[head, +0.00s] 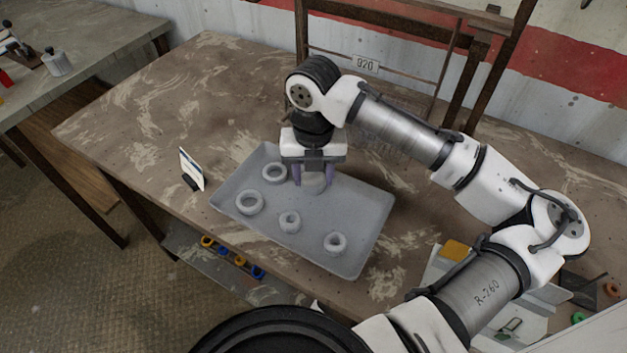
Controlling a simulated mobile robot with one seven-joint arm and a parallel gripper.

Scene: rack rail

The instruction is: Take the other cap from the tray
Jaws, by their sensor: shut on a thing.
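A grey tray (362,215) lies on the brown worn table. My gripper (313,178) points down over the back part of the tray, its purple-grey fingers on either side of a round grey cap (314,187). It is shut on this cap, which is at or just above the tray floor; I cannot tell if it touches. The cap is partly hidden by the gripper. Several grey rings share the tray: one ring (274,173) close left of the gripper, a wide ring (249,202) at the left, a small one (290,222) in front, and another (336,244) at the front right.
A small upright card (191,169) stands left of the tray. A yellow block (456,250) and small coloured rings lie at the right. A side table (85,55) at the far left bears a grey knobbed piece (56,63). A wooden frame with a tag (366,64) stands behind.

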